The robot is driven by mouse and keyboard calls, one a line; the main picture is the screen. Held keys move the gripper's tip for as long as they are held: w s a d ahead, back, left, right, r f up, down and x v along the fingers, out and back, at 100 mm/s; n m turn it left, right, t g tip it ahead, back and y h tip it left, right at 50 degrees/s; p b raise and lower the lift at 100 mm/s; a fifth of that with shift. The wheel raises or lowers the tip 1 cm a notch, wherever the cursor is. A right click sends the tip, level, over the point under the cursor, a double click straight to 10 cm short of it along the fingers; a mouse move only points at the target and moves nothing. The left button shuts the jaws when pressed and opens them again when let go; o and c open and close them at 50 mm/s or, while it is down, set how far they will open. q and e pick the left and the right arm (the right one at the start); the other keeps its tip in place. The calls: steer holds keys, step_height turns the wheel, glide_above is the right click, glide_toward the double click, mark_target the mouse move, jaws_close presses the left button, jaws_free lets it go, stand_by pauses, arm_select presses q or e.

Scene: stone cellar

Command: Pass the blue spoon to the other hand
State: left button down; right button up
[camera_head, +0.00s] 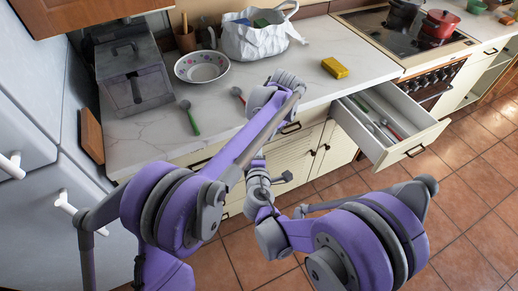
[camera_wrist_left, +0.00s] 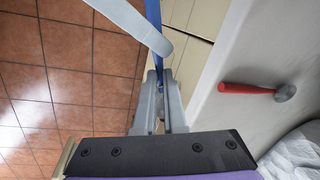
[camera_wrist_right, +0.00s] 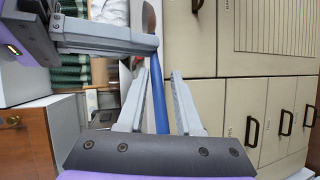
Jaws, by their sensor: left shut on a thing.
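The blue spoon has a blue handle (camera_wrist_right: 160,108) and a grey bowl (camera_wrist_right: 149,20). My left gripper (camera_wrist_right: 150,42) is shut on the spoon near the bowl, as the right wrist view shows. A grey part, likely a right finger, crosses the handle in the left wrist view. In the head view my arms hide the spoon.
On the counter (camera_head: 330,96) lie a green spoon (camera_head: 190,117), a red spoon (camera_head: 238,94) and a yellow block (camera_head: 335,68). A bowl (camera_head: 202,67) and a white bag (camera_head: 255,40) stand behind. An open drawer (camera_head: 408,147) with utensils juts out at right.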

jaws_close()
arm_select(q)
steer(key=c, duration=0.9)
jaws_free()
steer(key=shift+r, duration=0.15)
step_height(320, 180, up, 11)
steer(key=s+d, duration=0.1)
steer(key=d, duration=0.1)
steer(key=s+a+r+n, duration=0.1)
steer(key=s+a+n, duration=0.1)
steer(key=s+a, duration=0.35)
steer(key=s+a+f+n+t, duration=0.1)
steer(key=s+a+f, duration=0.3)
steer(key=s, duration=0.4)
steer(key=s+a+f+n+t+h, duration=0.1)
steer(key=s+a+f, duration=0.3)
steer(key=s, duration=0.4)
steer(key=s+a+f+n+t, duration=0.2)
steer(key=s+a+f+n, duration=0.1)
steer(key=s, duration=0.5)
steer(key=shift+a+f+n+h, duration=0.3)
steer(key=shift+a+f+h, duration=0.1)
steer(key=shift+f, duration=0.4)
